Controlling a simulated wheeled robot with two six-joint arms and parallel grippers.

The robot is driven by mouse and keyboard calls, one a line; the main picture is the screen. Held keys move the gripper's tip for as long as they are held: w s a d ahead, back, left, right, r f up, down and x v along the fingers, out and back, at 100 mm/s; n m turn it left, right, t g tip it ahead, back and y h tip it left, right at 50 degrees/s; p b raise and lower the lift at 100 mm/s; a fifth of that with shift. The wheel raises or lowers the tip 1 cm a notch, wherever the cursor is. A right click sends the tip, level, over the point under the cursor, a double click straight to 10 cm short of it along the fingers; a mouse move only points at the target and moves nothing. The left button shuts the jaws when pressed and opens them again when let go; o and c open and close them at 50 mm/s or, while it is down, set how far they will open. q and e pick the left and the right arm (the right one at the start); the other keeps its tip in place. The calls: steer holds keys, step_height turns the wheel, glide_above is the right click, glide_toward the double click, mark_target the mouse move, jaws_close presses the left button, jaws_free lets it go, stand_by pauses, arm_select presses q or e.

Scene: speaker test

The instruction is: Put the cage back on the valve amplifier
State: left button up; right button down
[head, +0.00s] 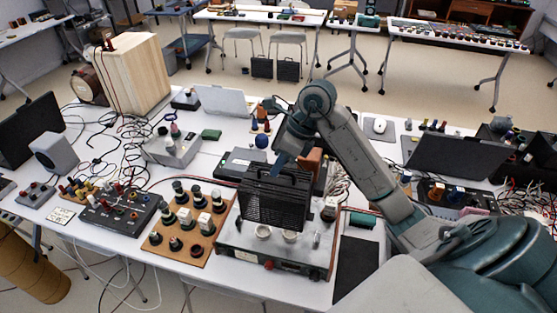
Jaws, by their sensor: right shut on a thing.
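The black slatted cage (272,208) hangs from my right gripper (277,168), which is shut on it near its top handle. The valve amplifier (262,259) is a silver chassis near the front table edge. The cage is over the rear and middle of the amplifier in the picture. Pale round parts (290,237) show on the chassis in front of its lower edge. I cannot tell whether the cage touches the chassis. The cage and arm hide the amplifier's rear. My left gripper is out of view.
A wooden board with several valves (171,262) stands close left of the amplifier. A black control box (117,212) is further left. A dark flat mat (357,267) and a green box (361,220) lie right. Cables and a laptop (452,158) crowd the right side.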

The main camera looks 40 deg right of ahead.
mark_target(279, 179)
step_height(279, 179, down, 3)
steer(key=shift+w+r+b, duration=0.15)
steer(key=shift+r+b, duration=0.05)
steer(key=shift+b, duration=0.3)
steer(key=shift+f, duration=0.3)
steer(key=shift+f+b, duration=0.3)
step_height(279, 179, down, 2)
steer(key=shift+b, duration=0.5)
steer(key=shift+f+b, duration=0.35)
steer(key=shift+f, duration=0.1)
arm_select(q)
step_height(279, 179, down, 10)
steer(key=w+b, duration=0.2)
steer(key=b, duration=0.4)
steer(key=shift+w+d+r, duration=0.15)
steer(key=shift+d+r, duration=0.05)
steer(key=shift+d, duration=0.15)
arm_select(e)
step_height(279, 179, down, 5)
steer(key=shift+f, duration=0.2)
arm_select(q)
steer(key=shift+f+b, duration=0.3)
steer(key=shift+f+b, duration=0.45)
arm_select(e)
steer(key=shift+f, duration=0.35)
steer(key=c, duration=1.4)
jaws_free()
steer(key=shift+c, duration=0.2)
